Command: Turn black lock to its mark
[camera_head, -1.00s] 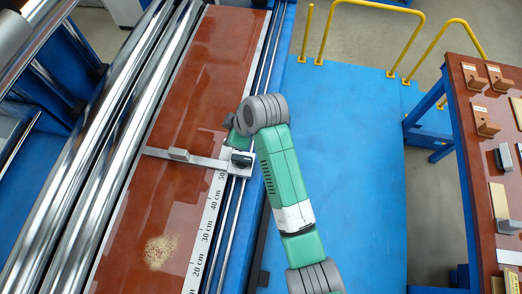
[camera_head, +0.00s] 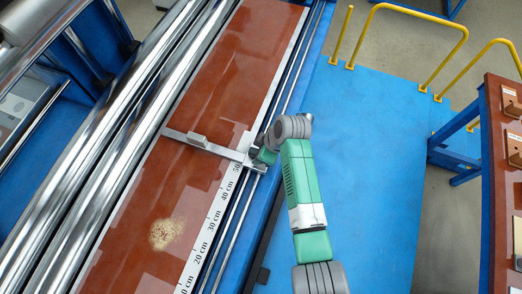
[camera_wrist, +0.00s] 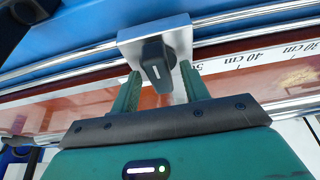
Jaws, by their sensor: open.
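The black lock (camera_wrist: 157,62) is a dark lever with a short white line, on a silver block (camera_wrist: 176,30) in the wrist view. The lever runs nearly up and down in that view. My gripper (camera_wrist: 160,72) is open, with its two green fingers apart on either side of the lever's lower part. I cannot tell whether a finger touches it. In the head view, my gripper (camera_head: 258,158) is at the block end of the metal crossbar (camera_head: 205,144) and mostly hides the lock. I cannot make out the lock's mark on the block.
The block sits on two thin rails (camera_head: 238,203) beside a white centimetre scale (camera_head: 213,223). A red-brown board (camera_head: 215,95) and large chrome rollers (camera_head: 95,165) lie to the left. The blue platform (camera_head: 375,150) on the right is clear.

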